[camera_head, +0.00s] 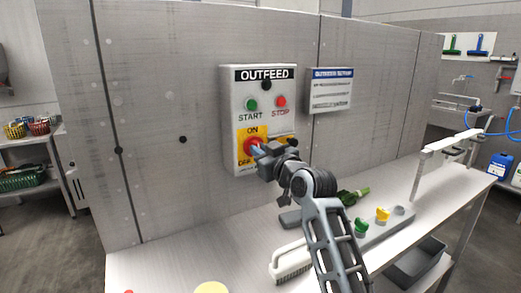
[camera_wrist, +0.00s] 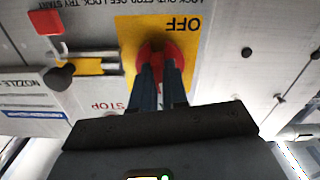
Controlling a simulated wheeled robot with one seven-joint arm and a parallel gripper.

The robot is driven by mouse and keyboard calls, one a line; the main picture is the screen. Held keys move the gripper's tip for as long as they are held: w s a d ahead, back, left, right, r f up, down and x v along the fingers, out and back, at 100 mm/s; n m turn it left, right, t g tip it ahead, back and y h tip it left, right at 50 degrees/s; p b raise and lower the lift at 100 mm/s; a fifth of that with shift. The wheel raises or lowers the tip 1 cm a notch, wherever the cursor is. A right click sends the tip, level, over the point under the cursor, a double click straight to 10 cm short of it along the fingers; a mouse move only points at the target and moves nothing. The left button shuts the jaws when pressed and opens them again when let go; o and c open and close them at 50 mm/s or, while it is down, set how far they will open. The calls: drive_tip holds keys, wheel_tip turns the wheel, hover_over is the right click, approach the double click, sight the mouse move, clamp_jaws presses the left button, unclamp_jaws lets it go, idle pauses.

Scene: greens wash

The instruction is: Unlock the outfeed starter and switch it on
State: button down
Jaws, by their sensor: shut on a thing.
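The OUTFEED starter box (camera_head: 238,97) hangs on the grey wall, with a green START button (camera_head: 252,105) and a red STOP button (camera_head: 281,102). Its red rotary knob (camera_wrist: 146,50) sits on a yellow ON/OFF plate (camera_wrist: 130,30). My gripper (camera_head: 257,150) is shut on the knob; the wrist view shows both fingers against it, hiding part of it and its exact angle. In that view, a slide latch with a yellow strip (camera_wrist: 95,67) lies left of the plate. Its black knob (camera_wrist: 61,76) is at the end away from the red knob.
A sign (camera_head: 330,92) hangs right of the box. The wall left of the box is clear.

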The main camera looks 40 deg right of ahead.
drive_tip(key=shift+f+m, duration=0.1)
drive_tip(key=shift+m, duration=0.9)
drive_tip(key=c, duration=1.1)
unclamp_jaws()
drive_tip(key=shift+c, duration=0.2)
drive_tip(key=b+v, duration=0.1)
drive_tip(key=v, duration=0.7)
